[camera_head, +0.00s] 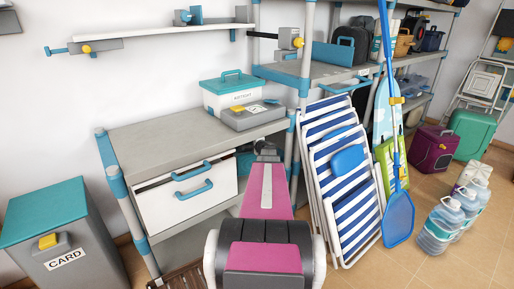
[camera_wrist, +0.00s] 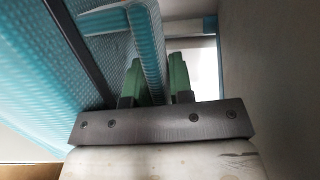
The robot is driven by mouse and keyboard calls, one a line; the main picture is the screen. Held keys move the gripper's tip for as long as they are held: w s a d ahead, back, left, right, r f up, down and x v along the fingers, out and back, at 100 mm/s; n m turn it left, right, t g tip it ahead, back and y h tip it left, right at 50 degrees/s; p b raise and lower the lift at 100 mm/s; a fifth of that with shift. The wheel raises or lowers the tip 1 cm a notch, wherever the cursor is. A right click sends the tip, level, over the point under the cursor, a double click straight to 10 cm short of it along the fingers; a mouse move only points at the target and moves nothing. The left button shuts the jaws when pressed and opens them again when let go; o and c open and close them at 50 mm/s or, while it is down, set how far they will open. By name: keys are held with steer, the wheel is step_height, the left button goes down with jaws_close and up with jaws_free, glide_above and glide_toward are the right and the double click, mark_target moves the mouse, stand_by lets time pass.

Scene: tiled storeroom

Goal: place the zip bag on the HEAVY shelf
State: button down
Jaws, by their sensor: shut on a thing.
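The zip bag (camera_wrist: 105,50) fills the left of the wrist view, with a teal textured surface and a dark line running along it that looks like its zip. My gripper (camera_wrist: 160,82) has two green fingers, one on each side of a teal strap-like part of the bag, and is shut on it. In the head view my arm reaches toward the grey shelf unit (camera_head: 180,135), and its end hides the gripper. A dark teal patch (camera_head: 244,163) beside the arm's end, under the top board, may be the bag. No HEAVY label is readable.
A white drawer box (camera_head: 187,190) with blue handles sits left of my arm. A teal-lidded box (camera_head: 230,92) and a grey case (camera_head: 252,116) stand on the top board. Striped folding chairs (camera_head: 342,175) lean close on the right. A CARD bin (camera_head: 62,235) stands left.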

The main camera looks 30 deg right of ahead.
steer(key=shift+r+x, duration=0.15)
steer(key=shift+x, duration=0.65)
steer(key=shift+r+x, duration=0.15)
steer(key=shift+x, duration=0.6)
steer(key=shift+w+f, duration=0.1)
steer(key=shift+f, duration=1.6)
steer(key=c, duration=1)
jaws_free()
steer(key=shift+f, duration=0.1)
steer(key=v, duration=1.2)
